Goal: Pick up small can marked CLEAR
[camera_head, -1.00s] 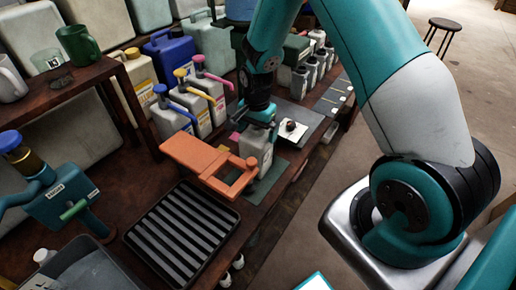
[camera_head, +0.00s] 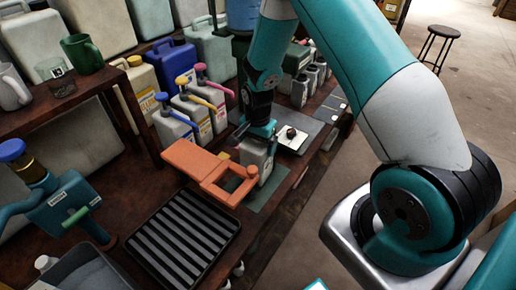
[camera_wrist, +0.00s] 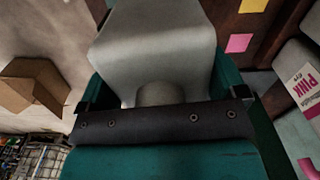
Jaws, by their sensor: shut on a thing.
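A small grey can (camera_head: 257,157) stands over the green mat, beside an orange clamp-like stand. Its label is too small to read in the head view. My gripper (camera_head: 260,133) is above it with its jaws around its upper part. In the wrist view the can (camera_wrist: 155,45) fills the middle, its pale body and short round neck between the two teal jaws of my gripper (camera_wrist: 165,95). The jaws are shut on it. No marking on the can shows in the wrist view, and I cannot tell whether its base touches the mat.
The orange stand (camera_head: 203,168) is close on the left of the can. A black ribbed tray (camera_head: 185,237) lies in front. Pump-topped jugs (camera_head: 172,128) stand behind left. A grey plate (camera_head: 302,131) with a small round thing lies right. A PINK-labelled container (camera_wrist: 303,90) shows in the wrist view.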

